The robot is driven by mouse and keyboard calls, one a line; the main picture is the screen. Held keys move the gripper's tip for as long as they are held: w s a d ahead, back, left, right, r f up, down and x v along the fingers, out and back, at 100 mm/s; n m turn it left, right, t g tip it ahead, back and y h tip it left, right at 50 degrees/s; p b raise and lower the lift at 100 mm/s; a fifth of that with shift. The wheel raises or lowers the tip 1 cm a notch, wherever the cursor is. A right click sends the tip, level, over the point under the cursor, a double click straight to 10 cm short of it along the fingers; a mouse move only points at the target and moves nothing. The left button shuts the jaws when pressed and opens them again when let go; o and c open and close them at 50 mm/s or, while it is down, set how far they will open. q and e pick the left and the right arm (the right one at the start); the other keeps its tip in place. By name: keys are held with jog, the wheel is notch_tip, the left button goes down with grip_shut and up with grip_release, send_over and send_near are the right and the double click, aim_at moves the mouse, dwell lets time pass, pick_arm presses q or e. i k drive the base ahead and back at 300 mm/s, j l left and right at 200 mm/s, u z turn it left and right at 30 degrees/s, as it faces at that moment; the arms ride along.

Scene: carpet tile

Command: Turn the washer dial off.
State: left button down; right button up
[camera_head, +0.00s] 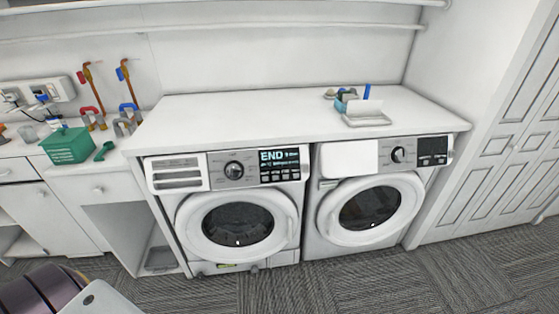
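The left machine (190,222) is a white front-loader under the counter. Its lit display (279,157) reads "END". Its dark round dial (234,170) with a silver rim sits left of that display; the pointer's setting is too small to read. A second white front-loader (314,232) stands at its right, with a dial (398,154) and a dark display (432,147). Both round doors are closed. A dark and grey part of my own body shows at the bottom left corner. Neither gripper is in view.
The white counter (230,115) above the machines holds a white tray (366,120) with small items. White cabinets (490,165) stand at right. The carpet (370,285) in front is clear.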

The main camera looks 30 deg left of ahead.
aim_at(233, 170)
jog(key=u, duration=0.4)
jog(key=k+j+u, duration=0.1)
jog(key=u, duration=0.25)
jog(key=j+u, duration=0.15)
jog(key=u, duration=0.25)
